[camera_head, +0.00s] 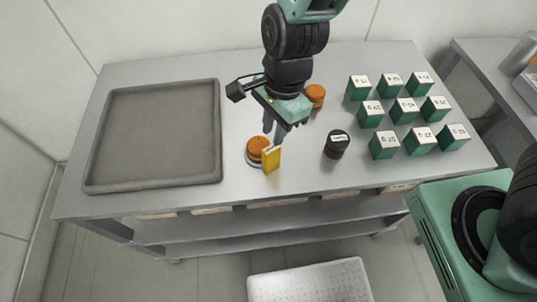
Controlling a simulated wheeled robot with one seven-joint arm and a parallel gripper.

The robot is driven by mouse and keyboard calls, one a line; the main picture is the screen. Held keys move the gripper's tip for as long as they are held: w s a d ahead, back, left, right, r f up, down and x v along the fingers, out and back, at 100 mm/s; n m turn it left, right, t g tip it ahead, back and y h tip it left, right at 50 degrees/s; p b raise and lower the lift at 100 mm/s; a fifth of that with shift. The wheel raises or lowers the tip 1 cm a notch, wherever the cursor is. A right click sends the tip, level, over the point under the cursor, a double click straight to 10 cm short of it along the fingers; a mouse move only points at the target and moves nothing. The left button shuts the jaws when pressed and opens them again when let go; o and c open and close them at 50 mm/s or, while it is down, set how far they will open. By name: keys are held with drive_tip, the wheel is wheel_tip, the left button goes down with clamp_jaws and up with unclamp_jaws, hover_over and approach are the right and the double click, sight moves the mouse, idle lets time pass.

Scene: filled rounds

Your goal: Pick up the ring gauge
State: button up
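No thing is plainly marked as the ring gauge. A round orange piece (257,147) sits on a pale disc (252,163) at the table's front middle; I cannot tell whether either is the ring gauge. An upright yellow block (271,159) stands against or just in front of its right side. My gripper (274,130) points down just above and behind the orange piece and yellow block. Its fingers are small and partly overlapped, so I cannot tell whether they are open or touching anything. Another orange round piece (315,94) stands behind my gripper to the right.
A grey tray (213,172) lies empty on the left of the grey table (240,204). A dark labelled jar (336,145) stands right of my gripper. Several green blocks with white labelled tops (404,110) fill the right side in rows. Bare tabletop lies around the jar.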

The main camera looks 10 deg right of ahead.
sight(271, 148)
drive_tip(key=shift+s+a+f+p, duration=0.15)
drive_tip(key=shift+f+p, duration=0.15)
drive_tip(key=shift+f, duration=1.15)
drive_tip(key=shift+a+f+p, duration=0.1)
drive_tip(key=shift+f+p, duration=0.2)
drive_tip(key=shift+f, duration=1.1)
drive_tip(key=shift+s+a+f+p, duration=0.15)
drive_tip(key=shift+f+p, duration=0.15)
drive_tip(key=shift+f, duration=1.15)
clamp_jaws()
